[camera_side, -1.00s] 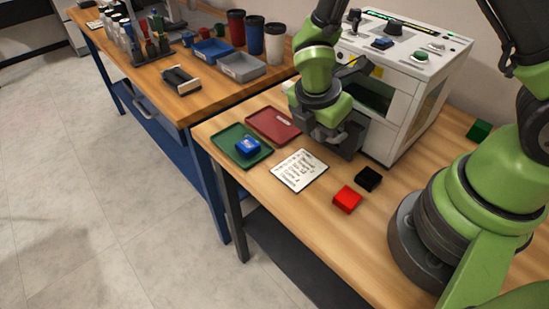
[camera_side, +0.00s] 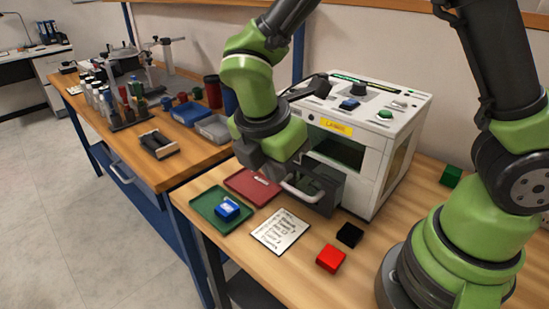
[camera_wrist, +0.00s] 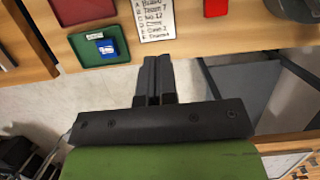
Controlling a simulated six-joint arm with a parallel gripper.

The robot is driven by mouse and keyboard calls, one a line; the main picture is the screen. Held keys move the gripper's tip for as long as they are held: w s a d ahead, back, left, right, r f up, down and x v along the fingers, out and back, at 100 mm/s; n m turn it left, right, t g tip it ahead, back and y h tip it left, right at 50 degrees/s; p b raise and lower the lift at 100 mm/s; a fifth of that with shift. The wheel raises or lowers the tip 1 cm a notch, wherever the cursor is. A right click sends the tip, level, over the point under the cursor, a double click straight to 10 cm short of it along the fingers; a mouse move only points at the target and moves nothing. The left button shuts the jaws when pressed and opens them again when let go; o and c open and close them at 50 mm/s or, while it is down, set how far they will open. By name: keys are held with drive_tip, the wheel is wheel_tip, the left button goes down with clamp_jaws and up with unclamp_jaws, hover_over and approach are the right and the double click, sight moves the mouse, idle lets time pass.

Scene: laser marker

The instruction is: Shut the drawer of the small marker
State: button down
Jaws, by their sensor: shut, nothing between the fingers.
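The small marker is a white box with a yellow laser label (camera_side: 336,127) and a dark window. Its dark grey drawer (camera_side: 328,182) stands out from the lower front, with a pale bar handle (camera_side: 301,192) on its face. What lies inside the drawer I cannot tell. My gripper (camera_side: 247,156) is left of the drawer, above the back of the red tray, and apart from the handle. In the wrist view its two dark fingers (camera_wrist: 157,66) are together and empty. The drawer is not clearly visible in that view.
A green tray (camera_side: 204,205) holds a blue block (camera_side: 227,209). A red tray (camera_side: 256,190) lies behind it. A printed card (camera_side: 280,232), a red block (camera_side: 330,258) and a black block (camera_side: 349,235) lie in front of the marker. A second bench with bins and cups stands left.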

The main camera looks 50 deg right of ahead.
drive_tip(key=w+a+f+n+h, duration=0.2)
drive_tip(key=w+a+n+h, duration=0.15)
drive_tip(key=h, duration=0.45)
drive_tip(key=m+h, duration=0.4)
approach(309, 183)
drive_tip(key=d, duration=0.1)
drive_tip(key=d+f, duration=0.1)
drive_tip(key=d, duration=0.1)
drive_tip(key=shift+d+f+n, duration=0.15)
drive_tip(key=shift+f+n, duration=0.1)
drive_tip(key=shift+f, duration=0.15)
drive_tip(key=shift+d, duration=0.1)
drive_tip(key=shift+r+x, duration=0.2)
drive_tip(key=shift+x, duration=0.6)
drive_tip(key=shift+r+x, duration=0.15)
drive_tip(key=shift+x, duration=0.6)
drive_tip(key=shift+r+x, duration=0.2)
drive_tip(key=shift+x, duration=0.6)
drive_tip(key=shift+d+f, duration=0.1)
drive_tip(key=shift+d, duration=0.05)
